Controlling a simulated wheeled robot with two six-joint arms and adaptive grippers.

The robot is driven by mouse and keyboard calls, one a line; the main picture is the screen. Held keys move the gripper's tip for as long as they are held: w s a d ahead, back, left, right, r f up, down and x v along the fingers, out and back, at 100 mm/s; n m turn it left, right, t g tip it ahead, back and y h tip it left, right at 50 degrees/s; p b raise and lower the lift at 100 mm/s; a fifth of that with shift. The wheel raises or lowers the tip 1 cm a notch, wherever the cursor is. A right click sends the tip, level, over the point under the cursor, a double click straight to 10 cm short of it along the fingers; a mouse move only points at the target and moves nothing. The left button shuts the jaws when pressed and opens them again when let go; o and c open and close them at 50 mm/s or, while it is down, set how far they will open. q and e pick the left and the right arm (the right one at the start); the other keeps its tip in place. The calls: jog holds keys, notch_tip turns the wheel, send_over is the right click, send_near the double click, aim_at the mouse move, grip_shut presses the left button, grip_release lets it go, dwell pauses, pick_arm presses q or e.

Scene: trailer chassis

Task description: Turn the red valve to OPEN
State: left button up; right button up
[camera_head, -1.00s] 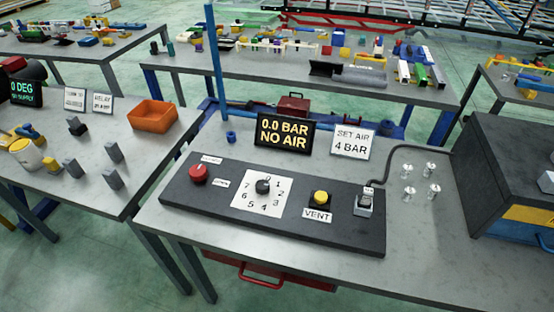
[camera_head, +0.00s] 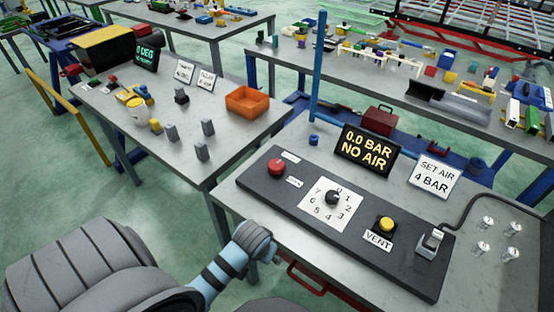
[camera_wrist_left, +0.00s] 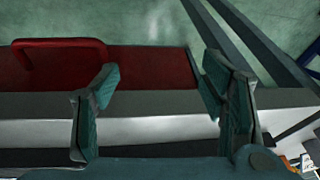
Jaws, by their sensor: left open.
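The red valve (camera_head: 276,167) is a round red knob at the left end of the dark control panel (camera_head: 400,262) in the head view. Two small white labels (camera_head: 294,182) stand beside it, too small to read surely. My left arm comes in from the lower left, in front of the table. My left gripper (camera_wrist_left: 160,85) shows in the left wrist view with its two fingers wide apart and nothing between them. It is near the table's front edge, apart from the valve. The valve is not in the wrist view. My right gripper is not in view.
The panel also carries a numbered dial (camera_head: 332,198), a yellow VENT button (camera_head: 386,223) and a switch (camera_head: 430,243). A display (camera_head: 367,149) reads 0.0 BAR NO AIR; a sign (camera_head: 435,176) reads SET AIR 4 BAR. A red drawer (camera_wrist_left: 150,65) lies beneath the table edge.

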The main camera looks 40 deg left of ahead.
pick_arm(q)
notch_tip(320, 180, up, 5)
jog(key=w, duration=0.2)
jog(key=n+y, duration=0.2)
jog(key=n, duration=0.3)
send_near(276, 165)
jog(key=s+d+f, duration=0.1)
jog(key=s, duration=0.1)
jog(key=s+d, duration=0.1)
jog(key=s+d+f, duration=0.1)
jog(key=s+d, duration=0.1)
jog(key=shift+s+d+f, duration=0.1)
jog(key=shift+s+f, duration=0.25)
jog(key=w+a+r+n, duration=0.3)
jog(key=w+r, duration=0.2)
jog(key=r, duration=0.2)
jog(key=b+x, duration=0.2)
jog(key=x, duration=1.1)
jog(key=shift+f, duration=0.45)
jog(key=shift+s, duration=0.1)
jog(key=shift+r, duration=0.1)
jog(key=shift+c, duration=0.8)
jog(key=c, duration=1)
